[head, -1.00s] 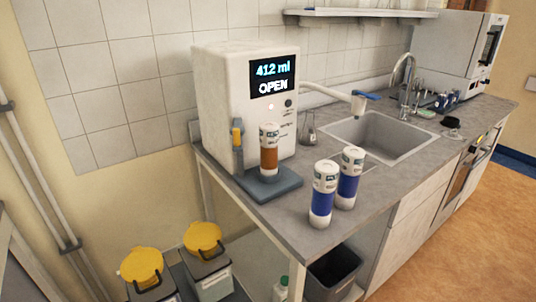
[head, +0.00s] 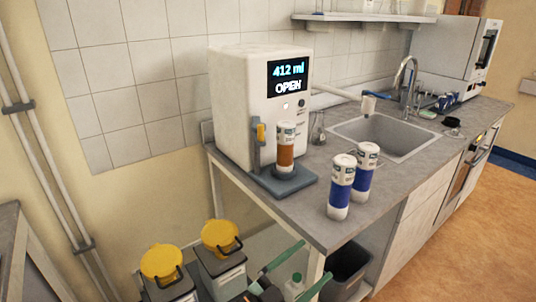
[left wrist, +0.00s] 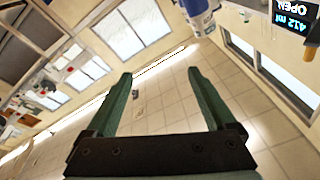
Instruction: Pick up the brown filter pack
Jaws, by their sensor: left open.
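The brown filter pack (head: 286,150), a white cylinder with a brown band, stands upright on the grey base of the white dispenser (head: 240,110), whose display reads 412 ml OPEN. My left gripper (head: 316,259) is low in the head view, in front of and below the counter edge, apart from the pack. Its green fingers are spread and empty, as the left wrist view (left wrist: 160,74) also shows. My right gripper is not in view.
Two blue filter packs (head: 341,186) (head: 363,172) stand on the counter (head: 300,220) to the right. A sink (head: 385,135) lies behind them. Yellow-lidded bins (head: 219,236) (head: 160,263) and a dark bin (head: 346,268) are below.

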